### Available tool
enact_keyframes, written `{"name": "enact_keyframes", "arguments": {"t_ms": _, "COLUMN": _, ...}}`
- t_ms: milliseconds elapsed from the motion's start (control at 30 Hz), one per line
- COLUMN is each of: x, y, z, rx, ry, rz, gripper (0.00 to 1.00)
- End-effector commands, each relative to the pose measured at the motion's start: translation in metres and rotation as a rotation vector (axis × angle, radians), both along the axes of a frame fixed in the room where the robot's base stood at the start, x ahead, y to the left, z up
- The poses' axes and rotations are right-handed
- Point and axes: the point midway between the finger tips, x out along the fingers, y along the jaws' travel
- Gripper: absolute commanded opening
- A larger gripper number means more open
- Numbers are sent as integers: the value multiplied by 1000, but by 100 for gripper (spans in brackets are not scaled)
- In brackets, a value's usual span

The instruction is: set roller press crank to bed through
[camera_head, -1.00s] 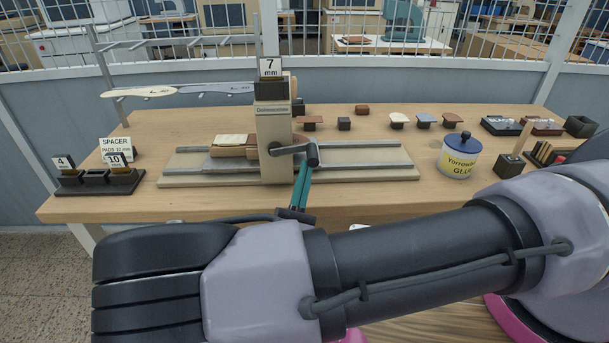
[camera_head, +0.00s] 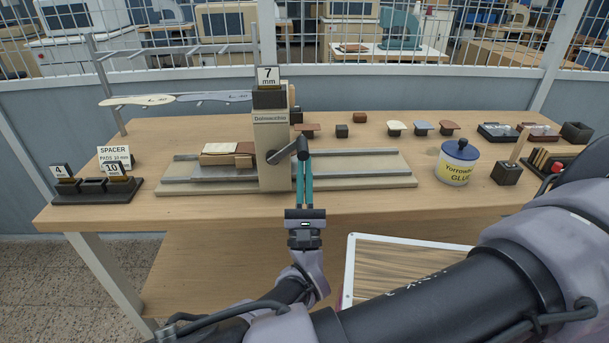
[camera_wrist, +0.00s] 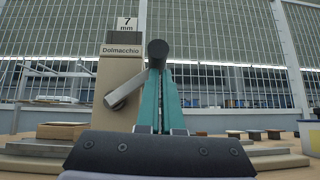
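The roller press (camera_head: 271,140) stands on the bench with a "Dolmacchio" label and a "7 mm" sign on top. Its crank (camera_head: 285,152) runs from the hub on the column's front up and right to a dark round handle (camera_head: 302,146). The handle also shows in the wrist view (camera_wrist: 157,50). My gripper (camera_head: 303,162) has teal fingers pointing at the handle; the fingers are close together with the handle at their tips and appear shut on it. The press bed (camera_head: 350,172) runs left to right under the column. A cream and brown stack (camera_head: 222,152) lies on its left part.
Spacer pads in a dark holder (camera_head: 98,190) stand at the left. A glue jar (camera_head: 456,162), stamps (camera_head: 422,128) and small blocks stand at the right. Pale strips (camera_head: 138,101) hang on a rack at the back left. The bench front is clear.

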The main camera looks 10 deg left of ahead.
Motion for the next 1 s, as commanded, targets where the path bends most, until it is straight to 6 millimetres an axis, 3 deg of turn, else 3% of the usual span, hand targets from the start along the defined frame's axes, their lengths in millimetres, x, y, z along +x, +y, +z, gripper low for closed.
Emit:
{"name": "enact_keyframes", "arguments": {"t_ms": 333, "x": -1, "y": 2, "z": 12, "rx": -80, "ry": -24, "rz": -2, "gripper": 0}}
{"name": "enact_keyframes", "arguments": {"t_ms": 1000, "x": -1, "y": 3, "z": 15, "rx": -117, "ry": -32, "rz": -1, "gripper": 0}}
